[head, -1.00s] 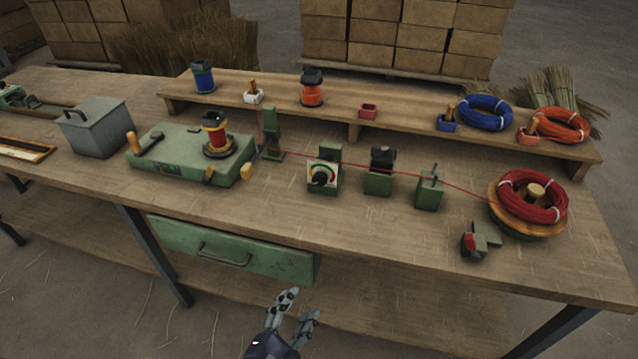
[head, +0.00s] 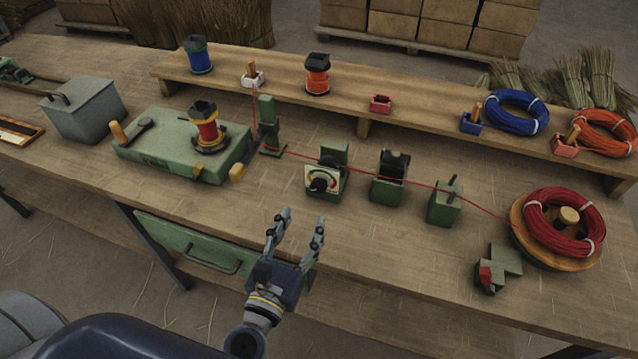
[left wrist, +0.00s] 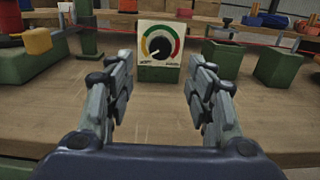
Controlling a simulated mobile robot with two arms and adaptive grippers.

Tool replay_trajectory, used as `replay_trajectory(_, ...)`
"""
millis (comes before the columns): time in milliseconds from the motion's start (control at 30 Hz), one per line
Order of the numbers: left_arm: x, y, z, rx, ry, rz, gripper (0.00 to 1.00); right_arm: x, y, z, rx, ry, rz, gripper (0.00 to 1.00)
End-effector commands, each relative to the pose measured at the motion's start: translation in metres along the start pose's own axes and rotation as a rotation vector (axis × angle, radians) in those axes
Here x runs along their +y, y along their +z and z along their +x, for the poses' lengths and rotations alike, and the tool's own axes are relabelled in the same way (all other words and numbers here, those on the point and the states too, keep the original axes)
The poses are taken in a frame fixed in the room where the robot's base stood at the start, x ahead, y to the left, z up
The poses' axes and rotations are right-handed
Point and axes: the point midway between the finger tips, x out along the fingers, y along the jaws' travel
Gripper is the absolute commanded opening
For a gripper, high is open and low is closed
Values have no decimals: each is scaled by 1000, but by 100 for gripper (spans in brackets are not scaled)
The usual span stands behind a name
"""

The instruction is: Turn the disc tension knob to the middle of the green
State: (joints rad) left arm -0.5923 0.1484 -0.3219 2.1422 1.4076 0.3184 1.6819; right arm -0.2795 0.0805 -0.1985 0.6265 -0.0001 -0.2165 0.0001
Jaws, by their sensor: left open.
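The disc tension knob (head: 319,185) is a black knob on a white dial plate with a coloured arc, on the front of a small green block. In the left wrist view the knob (left wrist: 159,47) sits on the dial (left wrist: 148,31), and the arc runs through orange, green and red. The knob's pale mark seems to point to the lower left. My left gripper (head: 297,222) is open and empty, in front of the dial and apart from it. In the left wrist view its fingers (left wrist: 160,90) stand either side of the dial block. My right gripper is not in view.
A red wire runs behind the dial from the red coil (head: 560,222) to the green post (head: 267,125). Green blocks (head: 388,187) stand right of the dial. The green winder (head: 165,150) stands to the left. Bare tabletop lies before the dial.

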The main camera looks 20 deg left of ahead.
Motion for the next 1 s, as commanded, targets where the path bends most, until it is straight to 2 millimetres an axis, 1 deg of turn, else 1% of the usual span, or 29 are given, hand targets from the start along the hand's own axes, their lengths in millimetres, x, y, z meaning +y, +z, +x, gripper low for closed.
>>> replay_trajectory(33, 0, 5, 9, -3, 1, 0, 50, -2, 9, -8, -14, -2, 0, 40)
replay_trajectory(100, 0, 6, 21, -3, 2, 0, 50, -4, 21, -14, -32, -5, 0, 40)
replay_trajectory(200, 0, 6, 39, -3, 1, 2, 50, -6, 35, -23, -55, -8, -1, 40)
replay_trajectory(267, 0, 5, 50, -3, 1, 2, 50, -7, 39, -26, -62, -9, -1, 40)
replay_trajectory(367, 0, 4, 67, -3, 1, 2, 50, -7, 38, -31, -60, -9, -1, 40)
replay_trajectory(500, 0, 3, 84, -2, 0, 2, 50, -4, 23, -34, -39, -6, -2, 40)
replay_trajectory(600, 0, 2, 91, -1, 0, 2, 50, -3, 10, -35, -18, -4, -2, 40)
replay_trajectory(700, 0, 1, 95, 0, -1, 2, 50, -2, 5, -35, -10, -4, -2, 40)
replay_trajectory(967, 0, 0, 95, 0, 0, 2, 50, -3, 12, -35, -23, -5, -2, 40)
replay_trajectory(1000, 0, 0, 95, 0, 0, 2, 43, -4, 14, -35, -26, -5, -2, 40)
